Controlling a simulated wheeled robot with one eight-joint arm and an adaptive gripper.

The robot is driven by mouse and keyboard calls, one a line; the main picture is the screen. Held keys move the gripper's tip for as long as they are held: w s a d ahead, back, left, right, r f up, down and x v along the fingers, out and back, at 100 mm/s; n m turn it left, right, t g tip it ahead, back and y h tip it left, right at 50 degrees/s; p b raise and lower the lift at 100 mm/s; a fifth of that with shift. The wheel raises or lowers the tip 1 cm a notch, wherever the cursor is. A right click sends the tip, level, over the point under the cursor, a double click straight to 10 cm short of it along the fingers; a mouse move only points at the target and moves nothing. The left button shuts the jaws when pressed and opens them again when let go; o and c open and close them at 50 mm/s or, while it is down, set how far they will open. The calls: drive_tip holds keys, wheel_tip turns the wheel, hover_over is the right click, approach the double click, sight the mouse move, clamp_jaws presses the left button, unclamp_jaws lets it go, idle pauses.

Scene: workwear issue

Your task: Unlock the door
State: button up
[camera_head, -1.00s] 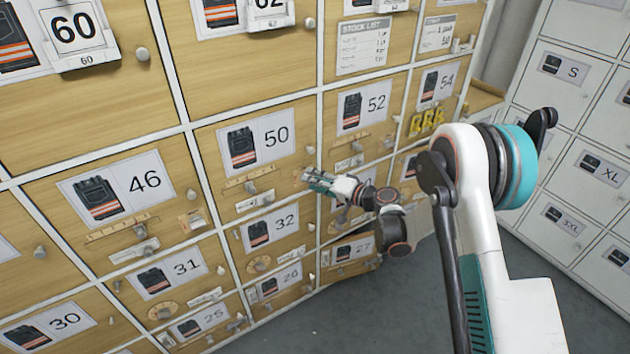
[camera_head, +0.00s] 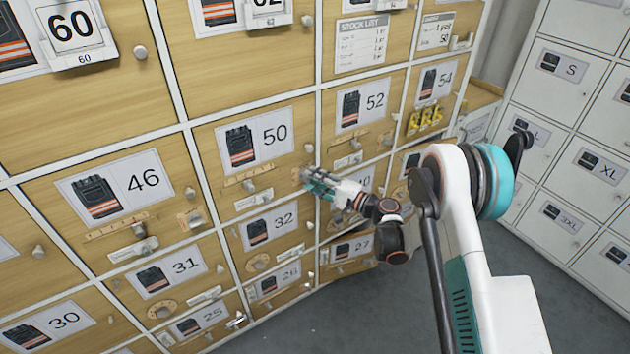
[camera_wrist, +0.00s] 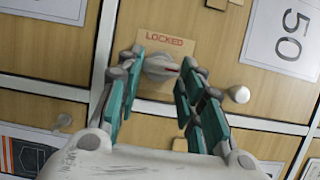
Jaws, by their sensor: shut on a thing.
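The door numbered 50 (camera_head: 215,145) is a wooden locker door, closed, with a vest picture on its label. Its lock knob (camera_wrist: 160,68) is a grey turn knob with a red mark at its right end in the wrist view. It sits on a small plate (camera_wrist: 158,42) with the red word LOCKED above the knob. My gripper (camera_head: 308,176) is at the right side of this door. In the head view, the fingers hide most of the knob.
A white round pull knob (camera_wrist: 238,94) stands close to the right finger. Neighbouring doors 46 (camera_head: 150,208), 52 (camera_head: 345,130) and 32 (camera_head: 245,245) have knobs and latches that stick out. Grey lockers (camera_head: 560,150) stand at the right. The floor (camera_head: 370,320) is clear.

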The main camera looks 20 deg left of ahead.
idle(0.3)
drive_tip(key=o, duration=1.1)
drive_tip(key=shift+c, duration=0.2)
drive_tip(key=v, duration=1.2)
